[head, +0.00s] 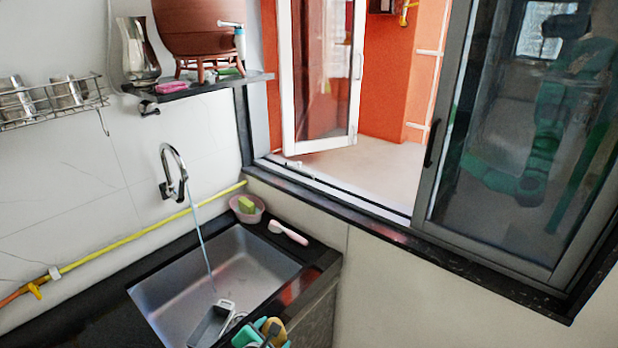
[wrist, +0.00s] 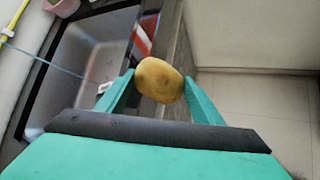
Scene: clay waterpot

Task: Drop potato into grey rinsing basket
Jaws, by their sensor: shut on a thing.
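The yellow-brown potato (wrist: 159,80) is clamped between the two teal fingers of my gripper (wrist: 160,92) in the wrist view. In the head view my gripper (head: 264,328) is at the bottom edge, with part of the potato (head: 275,328) showing, over the sink's front right corner. A grey basket with a light handle (head: 209,326), apparently the rinsing basket, is in the sink, left of my gripper and cut off by the frame. In the wrist view only a small light piece, perhaps its handle (wrist: 104,87), shows by the left finger.
The steel sink (head: 175,291) has a thin water stream falling from the tap (head: 176,172). A pink bowl (head: 248,214) with a green sponge and a pink brush (head: 288,232) sit on the dark counter behind. A glass window panel stands at the right.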

